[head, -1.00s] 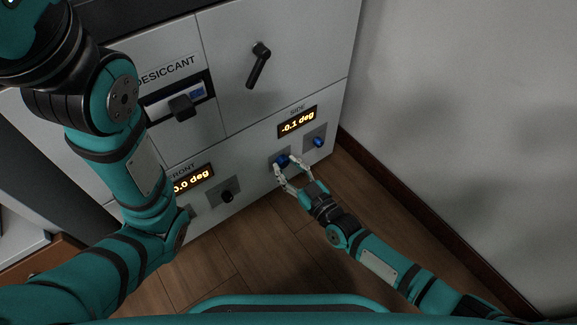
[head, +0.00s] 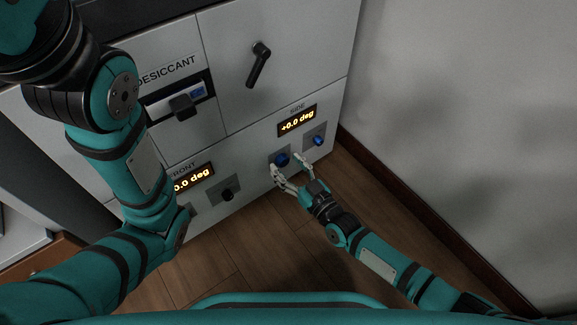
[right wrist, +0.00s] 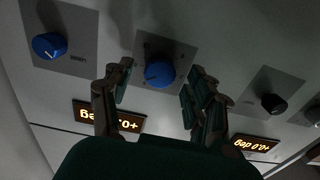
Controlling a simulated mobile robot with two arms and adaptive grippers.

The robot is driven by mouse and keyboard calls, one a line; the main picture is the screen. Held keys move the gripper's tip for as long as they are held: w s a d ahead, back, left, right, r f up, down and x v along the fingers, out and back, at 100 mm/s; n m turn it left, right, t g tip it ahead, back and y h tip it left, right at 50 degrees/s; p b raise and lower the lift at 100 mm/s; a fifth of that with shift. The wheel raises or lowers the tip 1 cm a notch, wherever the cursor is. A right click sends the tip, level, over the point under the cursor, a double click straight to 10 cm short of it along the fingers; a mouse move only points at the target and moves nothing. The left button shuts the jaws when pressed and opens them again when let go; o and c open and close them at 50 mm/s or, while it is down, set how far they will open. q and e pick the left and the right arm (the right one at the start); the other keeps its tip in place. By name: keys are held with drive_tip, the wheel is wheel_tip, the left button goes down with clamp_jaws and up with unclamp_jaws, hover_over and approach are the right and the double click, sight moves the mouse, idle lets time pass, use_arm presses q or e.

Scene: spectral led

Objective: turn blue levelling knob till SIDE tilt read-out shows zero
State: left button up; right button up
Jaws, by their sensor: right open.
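The SIDE read-out (head: 297,121) shows +0.0 deg in lit orange digits; it appears upside down in the right wrist view (right wrist: 108,116). Below it are two blue knobs, a left one (head: 281,159) and a right one (head: 318,141). My right gripper (head: 290,165) is open just in front of the left blue knob. In the right wrist view that knob (right wrist: 159,74) lies between the spread fingers, with gaps on both sides. The other blue knob (right wrist: 49,46) is off to the left there. My left arm crosses the left of the head view; its gripper is not seen.
The FRONT read-out (head: 193,179) shows 0.0 deg, its first character hidden by my left arm. A black knob (head: 227,195) sits below it. A DESICCANT drawer (head: 168,85) and a black handle (head: 259,64) are higher up. A white wall (head: 460,120) stands at the right.

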drive_tip(key=v, duration=1.2)
idle(0.4)
